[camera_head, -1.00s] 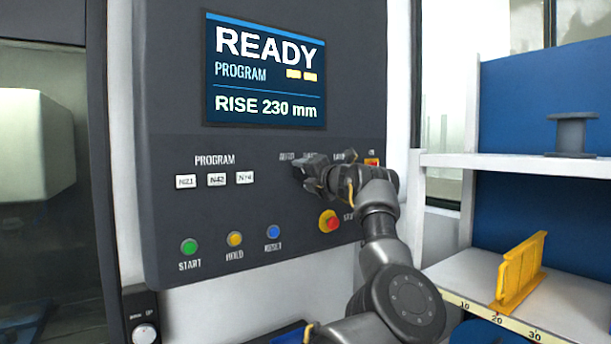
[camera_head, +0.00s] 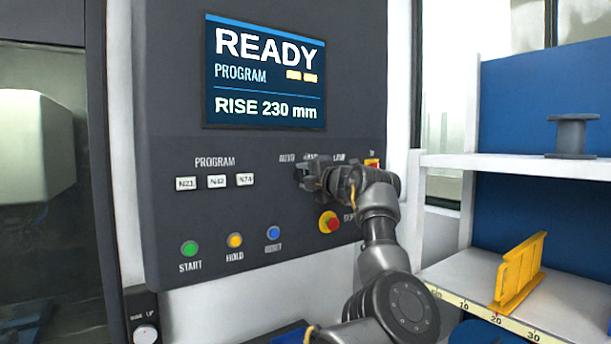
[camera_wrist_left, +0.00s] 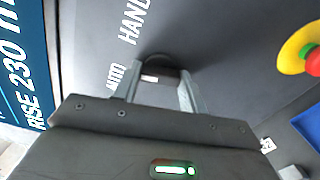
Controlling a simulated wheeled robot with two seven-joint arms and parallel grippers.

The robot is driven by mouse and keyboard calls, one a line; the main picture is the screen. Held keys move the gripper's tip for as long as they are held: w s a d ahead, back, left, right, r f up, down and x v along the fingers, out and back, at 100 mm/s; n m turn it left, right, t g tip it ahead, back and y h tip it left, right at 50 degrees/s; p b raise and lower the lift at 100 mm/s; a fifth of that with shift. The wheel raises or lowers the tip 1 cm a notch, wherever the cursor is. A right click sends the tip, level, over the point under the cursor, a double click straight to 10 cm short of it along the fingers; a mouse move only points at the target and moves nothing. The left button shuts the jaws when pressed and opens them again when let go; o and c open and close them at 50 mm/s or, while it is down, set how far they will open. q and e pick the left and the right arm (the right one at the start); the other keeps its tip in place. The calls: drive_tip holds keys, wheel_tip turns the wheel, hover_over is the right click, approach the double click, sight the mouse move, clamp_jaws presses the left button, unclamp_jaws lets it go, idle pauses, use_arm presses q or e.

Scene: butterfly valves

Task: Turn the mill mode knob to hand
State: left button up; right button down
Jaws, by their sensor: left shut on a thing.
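The mill mode knob (camera_wrist_left: 163,66) is a dark knob with a small white mark, on the grey control panel. My left gripper (camera_wrist_left: 158,91) has one finger on each side of it and is shut on it. In the wrist view the AUTO label (camera_wrist_left: 118,75) is just left of the knob, and the HAND label (camera_wrist_left: 133,20) is above it. The mark shows between the fingers; I cannot tell exactly which label it points at. In the head view my left gripper (camera_head: 307,180) covers the knob, below the mode labels. My right gripper is not in view.
A red and yellow stop button (camera_head: 329,222) sits just below my left wrist. Green (camera_head: 190,248), yellow (camera_head: 235,240) and blue (camera_head: 273,233) buttons line the lower panel. The screen (camera_head: 265,75) reads READY. A shelf unit (camera_head: 520,162) with a yellow bracket (camera_head: 519,272) stands at right.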

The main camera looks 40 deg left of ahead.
use_arm(q)
drive_tip(key=m+p, duration=0.1)
drive_tip(key=m, duration=0.2)
drive_tip(key=shift+m, duration=0.4)
drive_tip(key=shift+m+p, duration=0.6)
drive_tip(key=shift+m, duration=1.6)
drive_tip(key=o, duration=1)
drive_tip(key=b+v, duration=0.5)
drive_tip(key=v, duration=0.5)
drive_tip(key=shift+s+d, duration=0.1)
drive_tip(key=shift+d, duration=0.25)
